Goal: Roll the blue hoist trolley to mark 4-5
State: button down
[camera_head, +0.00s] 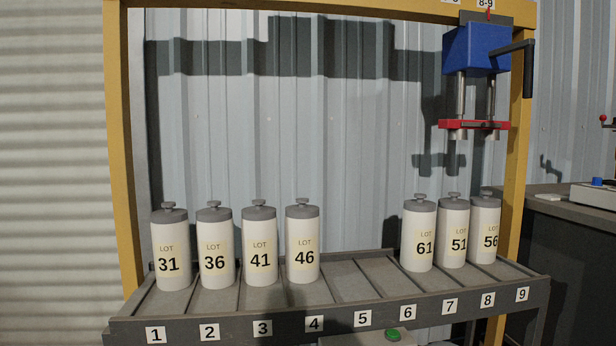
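The blue hoist trolley (476,50) hangs from the yellow overhead beam (330,8) at the upper right. A red pointer (489,14) on its top stands at the mark plate reading 8-9 (486,3). A black crank-like handle (516,49) sticks out on its right side. Two metal rods run down from it to a red crossbar (474,125), which hangs above the canisters at the right, apart from them. Mark 4-5 is not in view; the beam's upper part is cut off by the frame. My gripper is not in view.
A grey rack (340,270) has bays numbered 1 to 9. Canisters 31, 36, 41 and 46 (303,240) stand in bays 1 to 4. Canisters 61, 51 and 56 (485,225) fill bays 7 to 9. Bays 5 and 6 look empty. A green button (393,334) sits in front.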

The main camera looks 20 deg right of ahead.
aim_at(483, 46)
jog(key=z, duration=1)
